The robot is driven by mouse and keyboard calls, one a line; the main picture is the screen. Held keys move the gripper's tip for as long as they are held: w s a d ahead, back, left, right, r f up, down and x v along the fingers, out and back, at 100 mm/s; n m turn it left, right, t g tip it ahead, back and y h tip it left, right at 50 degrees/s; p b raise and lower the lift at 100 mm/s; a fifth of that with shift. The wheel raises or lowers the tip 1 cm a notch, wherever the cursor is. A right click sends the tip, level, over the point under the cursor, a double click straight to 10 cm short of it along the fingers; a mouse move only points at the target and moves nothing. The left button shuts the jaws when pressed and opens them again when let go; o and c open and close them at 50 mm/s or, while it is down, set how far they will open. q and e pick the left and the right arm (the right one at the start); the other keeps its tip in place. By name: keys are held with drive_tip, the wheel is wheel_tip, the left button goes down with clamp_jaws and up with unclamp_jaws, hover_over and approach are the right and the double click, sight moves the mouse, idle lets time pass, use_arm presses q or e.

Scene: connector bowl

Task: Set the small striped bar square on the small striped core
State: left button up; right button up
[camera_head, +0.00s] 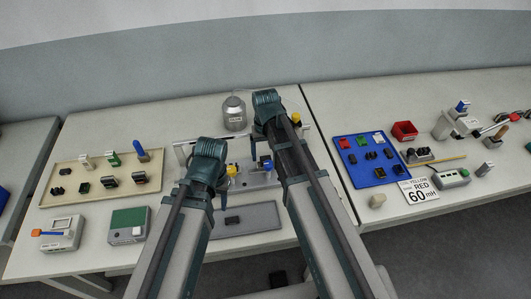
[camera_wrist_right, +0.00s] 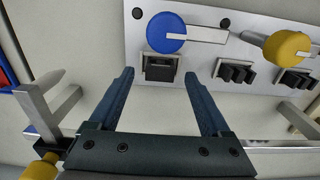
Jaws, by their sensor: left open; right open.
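I cannot make out stripes on any part, so I cannot tell which are the striped bar and the striped core. Several dark small parts lie in the beige tray (camera_head: 62,172) at the left and on the blue tray (camera_head: 345,160) at the right. The right wrist view shows a dark block (camera_wrist_right: 160,68) on the grey panel (camera_wrist_right: 200,16), beside a blue knob (camera_wrist_right: 166,32). My right gripper (camera_wrist_right: 163,100) is open and empty, its fingertips near that panel edge. My left gripper (camera_head: 221,186) is open near the panel's left end; its fingers are mostly hidden.
A metal jar (camera_head: 234,114) stands behind the panel. A grey mat (camera_head: 262,217) with a dark part lies in front. A red bin (camera_head: 404,131), a sign (camera_head: 418,190) and boxed devices stand to the right. A green-topped box (camera_head: 128,225) is at front left.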

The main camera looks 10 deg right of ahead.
use_arm(q)
wheel_tip(320, 180, up, 13)
drive_tip(key=p, duration=1.3)
drive_tip(key=shift+r, duration=0.2)
use_arm(e)
wheel_tip(320, 180, up, 13)
drive_tip(key=shift+r, duration=0.2)
use_arm(q)
drive_tip(key=shift+s, duration=0.1)
use_arm(e)
drive_tip(key=shift+f, duration=0.1)
